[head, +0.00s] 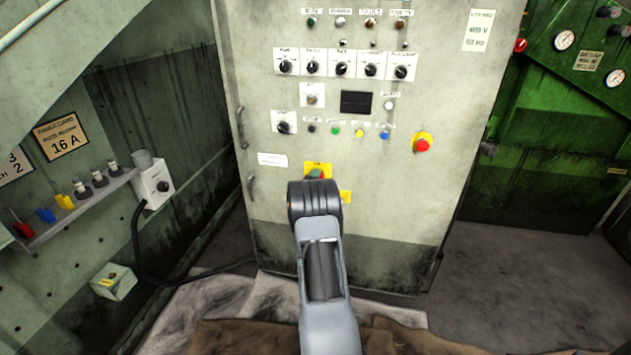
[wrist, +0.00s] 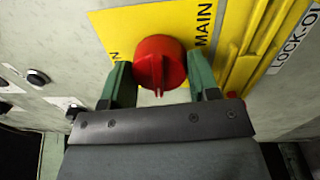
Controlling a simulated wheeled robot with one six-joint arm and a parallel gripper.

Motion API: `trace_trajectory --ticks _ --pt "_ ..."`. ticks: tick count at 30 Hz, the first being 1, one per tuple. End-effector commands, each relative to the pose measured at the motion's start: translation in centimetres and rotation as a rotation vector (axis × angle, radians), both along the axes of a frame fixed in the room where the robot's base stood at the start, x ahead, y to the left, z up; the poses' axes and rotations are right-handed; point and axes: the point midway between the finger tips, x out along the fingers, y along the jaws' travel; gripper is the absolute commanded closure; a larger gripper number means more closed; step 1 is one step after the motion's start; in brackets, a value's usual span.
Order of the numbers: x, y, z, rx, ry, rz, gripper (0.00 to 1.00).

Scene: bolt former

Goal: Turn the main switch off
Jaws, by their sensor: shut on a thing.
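The main switch is a round red knob (wrist: 158,52) with a raised ridge, on a yellow plate (wrist: 112,24) marked MAIN. In the wrist view the ridge points toward the bottom of the picture, toward my gripper. My gripper (wrist: 160,78) has its green fingers on either side of the knob and is shut on it. Letters at the plate's left are partly hidden by a finger.
Above the plate are rotary selectors (head: 342,65), small coloured buttons (head: 360,133) and a red emergency stop (head: 422,144). A yellow lock-out strip (wrist: 258,50) runs close beside the right finger. A green machine (head: 550,130) stands at right.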

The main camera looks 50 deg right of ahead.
Motion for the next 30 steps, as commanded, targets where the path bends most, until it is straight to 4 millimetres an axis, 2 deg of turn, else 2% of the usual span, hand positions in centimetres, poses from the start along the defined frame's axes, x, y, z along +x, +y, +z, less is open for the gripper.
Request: trace_trajectory --ticks 10,25,26,30 --pt "-0.16 -0.27 0.3 -0.058 0.082 -0.006 0.68" --pt "-0.17 -0.29 0.32 -0.066 0.093 -0.006 0.68" --pt "-0.16 -0.28 0.31 -0.066 0.093 -0.006 0.43" --pt "-0.05 -0.13 0.24 -0.064 0.094 -0.003 0.29"
